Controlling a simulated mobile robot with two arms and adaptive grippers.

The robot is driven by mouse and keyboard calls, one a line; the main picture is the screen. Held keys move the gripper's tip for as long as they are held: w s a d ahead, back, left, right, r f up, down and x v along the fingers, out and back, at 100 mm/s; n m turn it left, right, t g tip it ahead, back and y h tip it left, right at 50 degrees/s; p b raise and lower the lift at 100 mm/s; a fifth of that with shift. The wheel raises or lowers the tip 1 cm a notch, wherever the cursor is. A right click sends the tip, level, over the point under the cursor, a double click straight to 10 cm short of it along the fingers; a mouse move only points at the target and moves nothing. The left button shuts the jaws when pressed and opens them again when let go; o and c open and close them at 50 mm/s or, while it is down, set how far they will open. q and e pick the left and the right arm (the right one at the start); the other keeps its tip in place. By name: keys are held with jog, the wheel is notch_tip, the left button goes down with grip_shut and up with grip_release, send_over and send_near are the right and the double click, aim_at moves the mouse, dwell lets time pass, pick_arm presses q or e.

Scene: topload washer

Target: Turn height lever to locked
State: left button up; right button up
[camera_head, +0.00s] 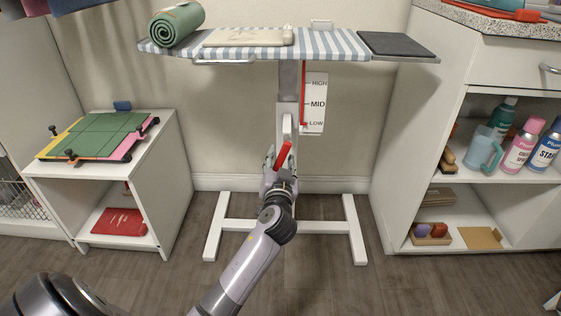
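A red height lever (284,153) sits on the white column (288,85) of an ironing board. It is tilted, its upper end leaning right. A scale plate (316,92) beside the column reads HIGH, MID and LOW, with a red strip along its left side. My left gripper (279,163) is at the lever's lower end, in front of the column. Its fingers are small and partly hidden by the lever and wrist, so I cannot tell whether they grip it. My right gripper is out of view.
The striped ironing board (340,45) overhangs the column and carries a rolled green mat (177,24). White floor feet (216,228) spread below. A white cabinet (150,185) stands left, and shelves (400,170) with bottles stand right. Floor beside the stand is open.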

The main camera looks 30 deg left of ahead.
pick_arm(q)
grip_shut()
dwell(0.5)
dwell(0.3)
